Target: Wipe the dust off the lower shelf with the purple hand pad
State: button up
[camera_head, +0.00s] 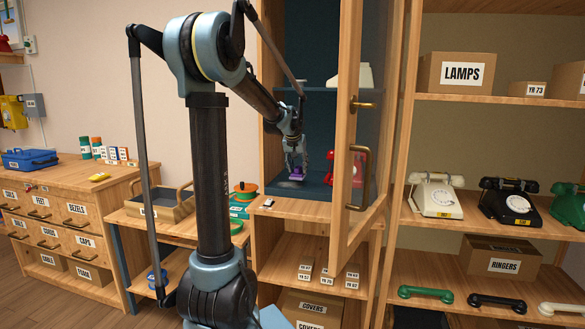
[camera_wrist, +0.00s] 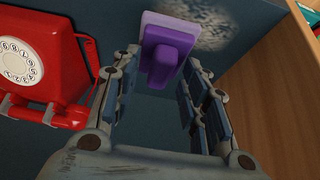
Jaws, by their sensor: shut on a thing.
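The purple hand pad (camera_wrist: 168,44) has a purple grip on a paler lilac base. My gripper (camera_wrist: 161,66) is shut on its grip, one finger on each side. In the head view, the pad (camera_head: 296,173) is low inside the blue-lined cabinet, and my gripper (camera_head: 296,156) reaches down to it from above. The pad is at the lower shelf (camera_head: 316,187); its underside is hidden, so contact is unclear. A grey-white dust patch (camera_wrist: 212,27) lies beside the pad, to its right in the wrist view. Any dust under the pad is hidden.
A red dial phone (camera_wrist: 38,55) stands left of my gripper in the wrist view. A wooden cabinet wall (camera_wrist: 272,100) is close on the right. The cabinet's glazed door (camera_head: 347,215) stands open at the right. An upper shelf (camera_head: 318,89) lies above.

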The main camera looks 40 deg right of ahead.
jog(key=shift+s+d+r, duration=0.1)
jog(key=shift+s+d, duration=0.5)
jog(key=shift+s, duration=0.15)
jog(key=shift+w, duration=0.1)
jog(key=w+a, duration=0.7)
jog(key=w, duration=0.1)
jog(key=shift+r, duration=0.35)
dwell(0.6)
jog(key=shift+w+a, duration=0.1)
jog(key=shift+w, duration=0.05)
notch_tip(320, 180, up, 6)
jog(key=shift+w, duration=0.15)
dwell(0.6)
jog(key=shift+r, duration=0.15)
